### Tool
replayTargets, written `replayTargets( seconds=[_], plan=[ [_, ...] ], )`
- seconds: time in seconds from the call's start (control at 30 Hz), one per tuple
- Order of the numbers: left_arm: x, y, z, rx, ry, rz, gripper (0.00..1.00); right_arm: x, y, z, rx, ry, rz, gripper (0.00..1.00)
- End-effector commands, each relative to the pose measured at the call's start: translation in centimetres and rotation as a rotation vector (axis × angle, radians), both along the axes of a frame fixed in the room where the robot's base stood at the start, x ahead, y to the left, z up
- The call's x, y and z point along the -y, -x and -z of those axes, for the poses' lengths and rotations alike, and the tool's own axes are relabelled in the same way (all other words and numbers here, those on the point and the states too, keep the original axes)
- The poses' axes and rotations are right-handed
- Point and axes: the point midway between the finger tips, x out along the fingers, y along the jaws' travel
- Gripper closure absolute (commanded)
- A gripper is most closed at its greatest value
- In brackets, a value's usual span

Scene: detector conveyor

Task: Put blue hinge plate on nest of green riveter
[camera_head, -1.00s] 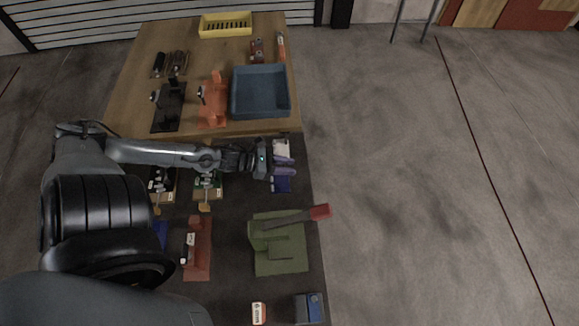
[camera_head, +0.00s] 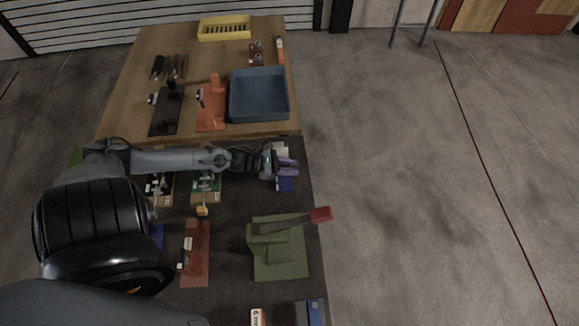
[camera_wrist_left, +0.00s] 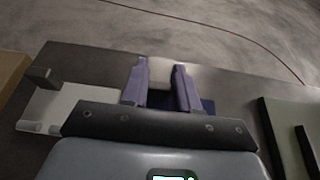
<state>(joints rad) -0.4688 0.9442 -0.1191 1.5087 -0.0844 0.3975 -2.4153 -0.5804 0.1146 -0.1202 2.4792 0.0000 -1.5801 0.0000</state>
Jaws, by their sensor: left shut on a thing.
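The blue hinge plate (camera_head: 284,184) lies at the right side of the dark table, below a white piece; only part of it shows. My left gripper (camera_head: 289,167), with purple fingers, is shut on the blue hinge plate. In the left wrist view the fingers (camera_wrist_left: 161,75) stand a little apart, and dark blue (camera_wrist_left: 208,105) shows between and beside them. Whether the plate is lifted is hard to tell. The green riveter (camera_head: 280,258), with a red-tipped lever, stands nearer me on the same table. Its lever crosses above the body, and its nest is hard to make out.
A blue tray (camera_head: 260,94), an orange fixture (camera_head: 211,106) and a black fixture (camera_head: 166,112) stand on the wooden table behind. A red fixture (camera_head: 195,254) is left of the riveter. Two small clamp fixtures sit under my arm. Dark tabletop lies between gripper and riveter.

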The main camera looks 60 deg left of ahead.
Motion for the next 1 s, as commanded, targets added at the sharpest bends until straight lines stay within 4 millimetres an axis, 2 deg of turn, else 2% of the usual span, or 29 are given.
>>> replayTargets(
  seconds=[0.23, 0.27, 0.4, 0.87, 1.0],
  plan=[
    [-0.02, -0.03, 0.38, 0.001, -0.001, -0.001, 1.00, 0.19, 0.01, 0.40, 0.001, 0.008, -0.006, 0.57],
    [-0.02, 0.00, 0.26, 0.000, 0.000, -0.001, 0.66, 0.21, 0.01, 0.26, 0.000, 0.009, -0.005, 0.57],
    [-0.01, 0.01, 0.24, 0.000, 0.000, -0.001, 0.45, 0.25, 0.01, 0.23, 0.001, 0.011, -0.007, 0.57],
    [0.02, 0.05, 0.50, 0.000, 0.000, -0.001, 0.45, 0.11, -0.01, 0.44, 0.001, 0.005, -0.003, 0.57],
    [0.06, 0.18, -0.25, -0.002, -0.001, 0.007, 0.45, 0.06, -0.05, -0.28, 0.001, 0.002, -0.001, 0.57]
  ],
)
